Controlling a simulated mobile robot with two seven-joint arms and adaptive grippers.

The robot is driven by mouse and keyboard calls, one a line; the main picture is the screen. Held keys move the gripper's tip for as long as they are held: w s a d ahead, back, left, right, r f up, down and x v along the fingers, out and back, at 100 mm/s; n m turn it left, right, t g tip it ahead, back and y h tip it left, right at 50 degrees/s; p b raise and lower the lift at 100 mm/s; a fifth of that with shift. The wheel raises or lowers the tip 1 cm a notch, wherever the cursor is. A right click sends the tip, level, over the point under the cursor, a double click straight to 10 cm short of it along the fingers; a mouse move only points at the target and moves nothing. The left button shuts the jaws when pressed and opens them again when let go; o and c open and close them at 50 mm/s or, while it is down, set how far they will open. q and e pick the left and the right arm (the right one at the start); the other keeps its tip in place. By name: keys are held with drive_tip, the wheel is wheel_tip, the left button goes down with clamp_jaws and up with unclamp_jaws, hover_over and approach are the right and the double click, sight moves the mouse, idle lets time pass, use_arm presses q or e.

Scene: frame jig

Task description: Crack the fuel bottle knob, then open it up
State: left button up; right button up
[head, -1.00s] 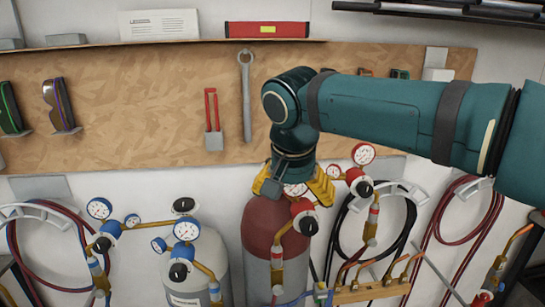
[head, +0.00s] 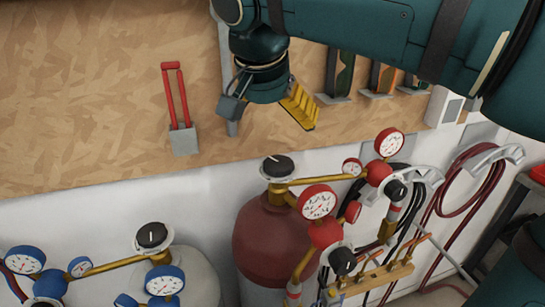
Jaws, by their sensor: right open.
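My left gripper is not in view.
A grey-white bottle (head: 190,280) with its own black knob (head: 151,236) and blue gauges (head: 164,280) stands left. A torch rack (head: 385,275) and red hoses (head: 470,190) are right.

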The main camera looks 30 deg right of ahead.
sight(278, 163)
drive_tip(key=b+x, duration=0.2)
drive_tip(key=x, duration=1)
drive_tip(key=shift+f, duration=0.35)
drive_tip(key=c, duration=1.3)
